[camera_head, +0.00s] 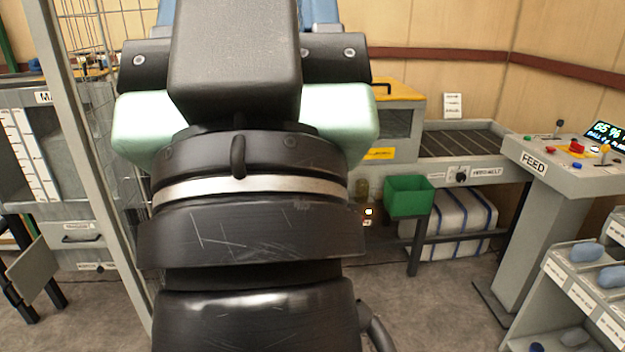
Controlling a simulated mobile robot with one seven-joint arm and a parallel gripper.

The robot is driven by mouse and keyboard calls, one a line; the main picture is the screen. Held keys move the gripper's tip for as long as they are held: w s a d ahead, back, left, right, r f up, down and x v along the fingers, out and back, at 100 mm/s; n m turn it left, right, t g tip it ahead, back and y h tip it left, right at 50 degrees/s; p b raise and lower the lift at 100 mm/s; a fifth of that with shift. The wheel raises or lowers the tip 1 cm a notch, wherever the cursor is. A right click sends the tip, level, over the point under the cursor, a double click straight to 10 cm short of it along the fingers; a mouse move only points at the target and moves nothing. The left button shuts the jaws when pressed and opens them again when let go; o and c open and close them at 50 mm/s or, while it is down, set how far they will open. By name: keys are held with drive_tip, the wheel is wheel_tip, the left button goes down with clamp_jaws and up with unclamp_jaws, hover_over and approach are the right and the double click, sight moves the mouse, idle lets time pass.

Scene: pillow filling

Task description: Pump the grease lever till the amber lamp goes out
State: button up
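A small lamp (369,211) glows pale amber-white low on a dark panel, just right of my arm and left of the green bin. I cannot be sure it is the amber lamp. A small greenish jar-like part (362,187) shows just above it. No grease lever can be made out; my large black arm fills the middle of the view and hides whatever is behind it. My gripper is not in view.
The FEED console (556,166) and a grey rack (568,290) stand right. A grey machine (62,150) and frame post (88,150) stand left. Some floor (430,310) is clear.

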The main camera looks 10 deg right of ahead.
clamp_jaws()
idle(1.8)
